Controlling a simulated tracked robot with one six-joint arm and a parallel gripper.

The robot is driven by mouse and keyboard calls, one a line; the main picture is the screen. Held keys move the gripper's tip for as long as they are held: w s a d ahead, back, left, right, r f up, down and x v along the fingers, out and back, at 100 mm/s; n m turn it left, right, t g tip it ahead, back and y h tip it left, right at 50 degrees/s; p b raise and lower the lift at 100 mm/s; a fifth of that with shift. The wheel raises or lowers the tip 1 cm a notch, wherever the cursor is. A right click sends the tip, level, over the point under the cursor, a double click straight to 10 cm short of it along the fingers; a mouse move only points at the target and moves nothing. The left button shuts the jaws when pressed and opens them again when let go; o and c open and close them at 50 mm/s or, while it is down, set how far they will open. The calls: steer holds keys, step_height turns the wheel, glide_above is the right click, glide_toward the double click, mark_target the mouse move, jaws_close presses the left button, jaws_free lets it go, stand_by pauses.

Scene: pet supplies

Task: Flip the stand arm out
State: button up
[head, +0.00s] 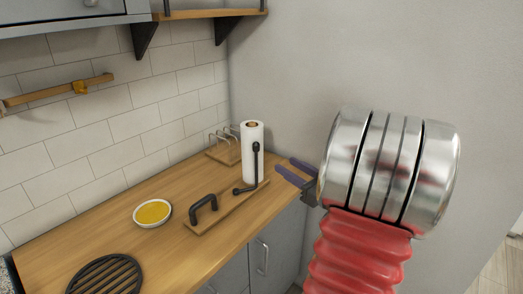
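A black stand arm (256,165) stands upright in front of a white paper roll (249,133). Its lower end bends left to a rounded black end (239,191) low over a wooden board (222,212). A black curved handle (203,207) is fixed on the same board, to the left. My gripper (282,167) is to the right of the stand arm, apart from it. Its two bluish fingers point left with a gap between them, and nothing shows in the gap. My silver and red arm covers the right side.
A wooden rack with metal loops (224,148) stands behind the paper roll. A bowl of yellow contents (152,213) and a black round trivet (105,276) lie left on the wooden counter (110,222). Walls close off the back; a shelf (205,13) hangs above.

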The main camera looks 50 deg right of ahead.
steer(key=shift+w, duration=0.1)
steer(key=w+d, duration=0.1)
steer(key=w, duration=1.2)
steer(key=shift+w+d, duration=0.3)
steer(key=shift+d, duration=0.05)
steer(key=shift+c, duration=0.5)
jaws_close()
steer(key=shift+d, duration=0.1)
